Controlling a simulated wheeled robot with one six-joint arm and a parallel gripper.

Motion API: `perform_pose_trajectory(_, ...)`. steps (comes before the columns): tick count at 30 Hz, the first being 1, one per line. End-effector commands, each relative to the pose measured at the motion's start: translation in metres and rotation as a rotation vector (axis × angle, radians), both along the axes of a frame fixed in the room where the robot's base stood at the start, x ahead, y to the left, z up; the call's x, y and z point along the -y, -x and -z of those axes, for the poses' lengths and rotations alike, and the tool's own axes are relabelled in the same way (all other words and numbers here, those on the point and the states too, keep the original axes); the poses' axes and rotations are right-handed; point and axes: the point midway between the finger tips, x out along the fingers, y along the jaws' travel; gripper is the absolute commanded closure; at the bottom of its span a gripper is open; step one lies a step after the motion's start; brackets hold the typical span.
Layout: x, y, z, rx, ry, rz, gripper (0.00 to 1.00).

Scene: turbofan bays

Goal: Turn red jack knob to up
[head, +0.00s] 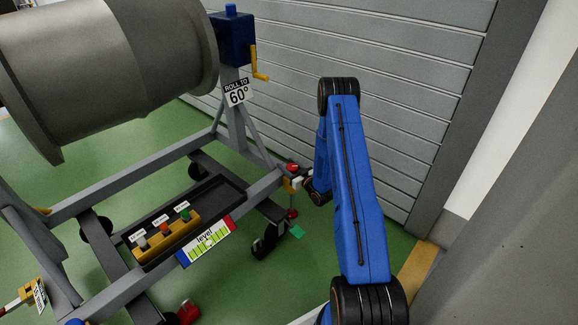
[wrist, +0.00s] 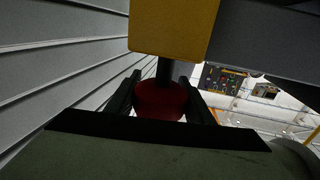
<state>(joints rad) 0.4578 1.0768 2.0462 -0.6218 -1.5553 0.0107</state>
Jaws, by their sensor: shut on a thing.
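The red jack knob (head: 292,168) shows in the head view at the near right corner of the grey engine stand, on top of a yellow jack body (head: 288,185). In the wrist view the red knob (wrist: 160,100) sits between the two black fingers of my gripper (wrist: 160,97), on a dark stem that runs into the yellow jack body (wrist: 173,33). My gripper is shut on the knob, with a finger on each side. In the head view my gripper (head: 302,181) is small and partly hidden by my blue arm.
The grey stand frame (head: 110,185) carries a large grey cylinder (head: 110,50). A level gauge (head: 207,241) and a yellow button box (head: 167,240) are on the stand. A blue gearbox with yellow crank (head: 233,40) is above. A slatted grey wall (head: 400,120) stands close behind my arm.

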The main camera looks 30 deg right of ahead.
Motion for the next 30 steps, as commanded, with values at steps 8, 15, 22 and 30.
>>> perform_pose_trajectory(8,-0.006,0.002,0.0,0.001,0.002,-0.251,0.75)
perform_pose_trajectory(15,-0.014,0.006,0.001,0.001,0.002,-0.481,0.75)
perform_pose_trajectory(22,-0.019,0.01,0.001,0.0,0.003,-0.699,0.75)
perform_pose_trajectory(30,-0.025,0.018,0.001,0.001,0.002,-0.958,0.75)
